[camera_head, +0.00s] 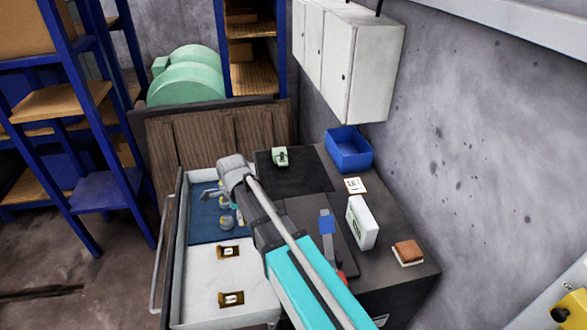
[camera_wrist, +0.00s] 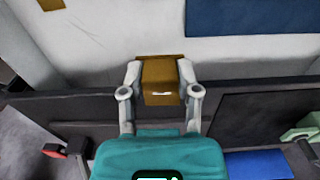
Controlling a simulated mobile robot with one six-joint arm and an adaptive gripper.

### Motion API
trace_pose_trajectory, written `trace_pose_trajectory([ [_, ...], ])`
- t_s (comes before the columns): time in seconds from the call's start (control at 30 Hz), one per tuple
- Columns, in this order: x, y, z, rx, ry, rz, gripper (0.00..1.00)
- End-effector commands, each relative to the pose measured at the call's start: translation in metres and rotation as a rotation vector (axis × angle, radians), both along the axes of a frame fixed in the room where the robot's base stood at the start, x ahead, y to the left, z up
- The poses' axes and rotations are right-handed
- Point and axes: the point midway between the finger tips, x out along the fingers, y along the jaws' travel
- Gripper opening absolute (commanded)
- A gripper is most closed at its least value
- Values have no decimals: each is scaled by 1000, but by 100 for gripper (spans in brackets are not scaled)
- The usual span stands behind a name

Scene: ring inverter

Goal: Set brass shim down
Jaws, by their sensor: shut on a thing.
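My gripper (camera_wrist: 160,92) is shut on the brass shim (camera_wrist: 160,78), a brown-gold block with a small pale mark, between its two grey fingers in the wrist view. Whether the held shim touches anything below is unclear.
Small grey round parts (camera_head: 227,223) sit on the blue mat (camera_head: 204,236). The dark bench top holds a green block (camera_head: 280,156), a blue bin (camera_head: 349,150), a white box (camera_head: 362,222) and a brown-topped block (camera_head: 408,251). White wall cabinets (camera_head: 352,60) hang above.

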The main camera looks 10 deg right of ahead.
Motion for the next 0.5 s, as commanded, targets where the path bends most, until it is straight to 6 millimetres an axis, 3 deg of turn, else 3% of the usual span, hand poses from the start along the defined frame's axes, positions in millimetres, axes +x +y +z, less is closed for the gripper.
trace_pose_trajectory([
  [0.5, 16, -107, 85, 0, 0, 16, 0],
])
